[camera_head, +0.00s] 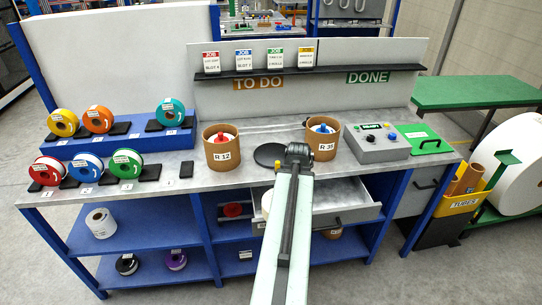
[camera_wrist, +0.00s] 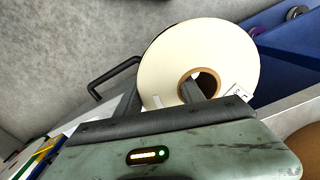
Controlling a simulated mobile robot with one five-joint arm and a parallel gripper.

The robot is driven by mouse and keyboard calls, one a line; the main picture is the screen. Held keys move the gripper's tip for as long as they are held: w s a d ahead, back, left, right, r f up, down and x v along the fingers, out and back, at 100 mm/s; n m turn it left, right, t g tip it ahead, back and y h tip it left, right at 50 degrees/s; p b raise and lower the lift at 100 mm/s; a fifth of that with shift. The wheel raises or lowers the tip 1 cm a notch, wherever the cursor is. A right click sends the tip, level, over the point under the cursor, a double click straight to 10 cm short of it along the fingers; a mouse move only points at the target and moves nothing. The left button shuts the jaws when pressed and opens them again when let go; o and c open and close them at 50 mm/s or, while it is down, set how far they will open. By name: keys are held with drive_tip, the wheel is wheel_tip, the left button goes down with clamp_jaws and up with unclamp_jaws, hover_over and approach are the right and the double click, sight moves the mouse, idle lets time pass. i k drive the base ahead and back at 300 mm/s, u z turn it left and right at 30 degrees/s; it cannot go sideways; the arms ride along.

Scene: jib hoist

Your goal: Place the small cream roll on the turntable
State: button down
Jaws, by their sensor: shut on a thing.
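The small cream roll (camera_wrist: 190,52), with a brown core, fills the upper middle of the wrist view. My gripper (camera_wrist: 187,96) is shut on it, with one dark finger reaching into the core hole. In the head view a cream edge (camera_head: 266,202) shows left of my forearm, at the open drawer; the rest is hidden behind the arm. I cannot tell how high the roll is above the drawer. The turntable (camera_head: 268,155) is a black disc on the bench, just left of my wrist joint; its visible top is empty.
The open drawer (camera_head: 345,203) juts from the bench front. Brown tubs R 12 (camera_head: 221,157) and R 35 (camera_head: 323,147) flank the turntable closely. Coloured spools (camera_head: 127,163) stand at the left. A control box (camera_head: 377,143) stands at the right.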

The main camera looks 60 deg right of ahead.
sight(273, 154)
drive_tip(key=u, duration=0.1)
drive_tip(key=k, duration=1.15)
drive_tip(key=z, duration=0.5)
drive_tip(key=i, duration=0.9)
drive_tip(key=z, duration=0.05)
